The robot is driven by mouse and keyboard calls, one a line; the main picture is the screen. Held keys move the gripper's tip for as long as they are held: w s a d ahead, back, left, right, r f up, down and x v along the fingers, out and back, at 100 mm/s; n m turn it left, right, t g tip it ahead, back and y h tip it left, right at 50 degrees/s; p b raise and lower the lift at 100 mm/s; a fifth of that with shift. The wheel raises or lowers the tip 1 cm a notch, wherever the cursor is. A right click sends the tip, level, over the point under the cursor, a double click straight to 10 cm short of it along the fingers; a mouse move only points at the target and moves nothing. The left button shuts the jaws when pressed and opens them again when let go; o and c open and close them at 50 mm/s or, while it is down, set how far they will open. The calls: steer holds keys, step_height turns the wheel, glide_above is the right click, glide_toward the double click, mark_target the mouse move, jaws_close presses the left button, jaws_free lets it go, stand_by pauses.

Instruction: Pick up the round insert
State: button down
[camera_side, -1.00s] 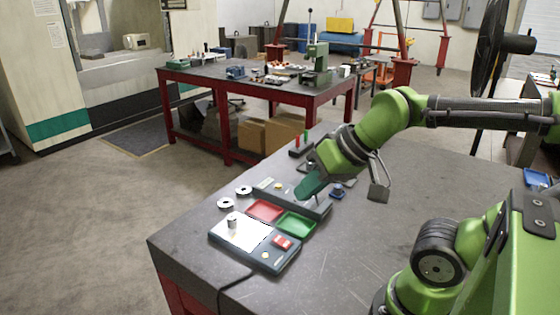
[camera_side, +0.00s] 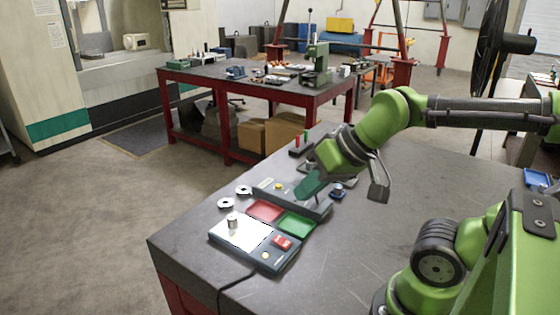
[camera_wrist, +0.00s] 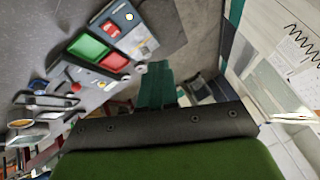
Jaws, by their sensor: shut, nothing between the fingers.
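A small silver cylinder (camera_side: 232,220), which looks like the round insert, stands upright on the lit white plate of a grey control box (camera_side: 280,263) in the side view. Two pale rings with dark centres, a nearer one (camera_side: 226,203) and a farther one (camera_side: 243,190), lie on the table beyond it; I cannot be sure which piece the task names. My gripper (camera_side: 304,196) has teal fingers, shut and empty, pointing down-left above the dark grey base block (camera_side: 318,211), to the right of the cylinder and apart from it. The fingers also show shut in the wrist view (camera_wrist: 156,72).
A red tray (camera_side: 265,210) and a green tray (camera_side: 296,225) lie between the base block and the control box. Small red and green uprights (camera_side: 299,143) stand behind. The table's right middle is clear.

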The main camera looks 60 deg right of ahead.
steer(key=c, duration=1.8)
jaws_free()
steer(key=o, duration=1)
steer(key=shift+o, duration=0.2)
steer(key=shift+f, duration=0.1)
steer(key=n+g+h, duration=0.2)
steer(key=n+g, duration=0.2)
steer(key=g, duration=0.2)
glide_above(232, 217)
steer(key=f, duration=1.4)
steer(key=shift+s+f, duration=0.35)
steer(key=shift+f, duration=0.05)
steer(key=shift+w+f, duration=0.2)
steer(key=shift+f, duration=1.4)
steer(key=shift+w+f, duration=0.15)
steer(key=shift+f, duration=1.45)
